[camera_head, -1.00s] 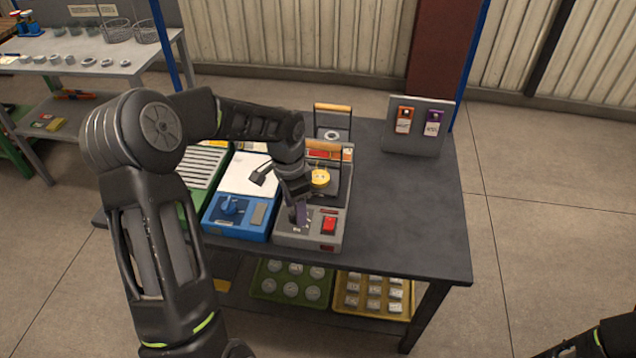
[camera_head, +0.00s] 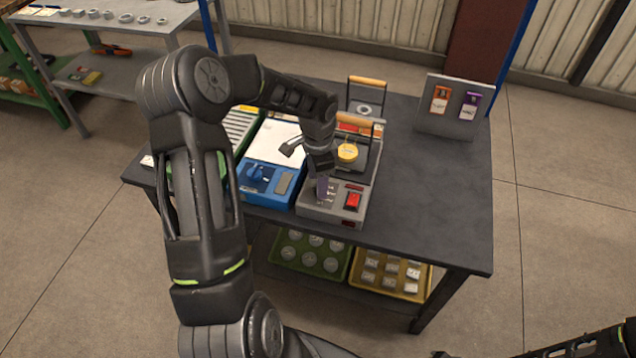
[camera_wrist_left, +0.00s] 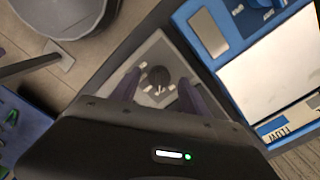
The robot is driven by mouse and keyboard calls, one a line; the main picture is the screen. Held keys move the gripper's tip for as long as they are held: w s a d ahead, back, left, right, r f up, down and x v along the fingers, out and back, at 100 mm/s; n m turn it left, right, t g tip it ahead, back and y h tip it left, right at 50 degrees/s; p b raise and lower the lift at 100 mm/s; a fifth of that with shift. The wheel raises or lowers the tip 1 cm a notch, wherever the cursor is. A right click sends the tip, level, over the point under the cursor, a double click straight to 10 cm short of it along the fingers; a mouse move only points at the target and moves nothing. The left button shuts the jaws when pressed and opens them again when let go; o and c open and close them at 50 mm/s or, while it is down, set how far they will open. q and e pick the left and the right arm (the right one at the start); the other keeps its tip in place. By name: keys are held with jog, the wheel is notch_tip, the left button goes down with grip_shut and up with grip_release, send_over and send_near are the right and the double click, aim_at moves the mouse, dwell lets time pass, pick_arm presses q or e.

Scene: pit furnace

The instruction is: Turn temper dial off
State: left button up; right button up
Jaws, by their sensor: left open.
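The temper dial (camera_wrist_left: 157,77) is a dark round knob on a pale plate with light marks around it, in the left wrist view. In the head view it is hidden by my left gripper (camera_head: 322,190), which points down at the left part of the grey control unit (camera_head: 326,216). A red switch (camera_head: 352,201) is just right of the gripper. In the left wrist view my left gripper (camera_wrist_left: 160,84) is open, with one purple-dark finger on each side of the dial. I cannot tell whether the fingers touch it. No right gripper can be made out.
A blue unit (camera_head: 262,180) with a white top is close left of the grey unit. A stand (camera_head: 447,112) with orange and purple tags is at back right. The table's right side (camera_head: 430,200) is clear.

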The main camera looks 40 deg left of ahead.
pick_arm(q)
jog(key=shift+f, duration=0.95)
jog(key=shift+c, duration=0.3)
grip_shut()
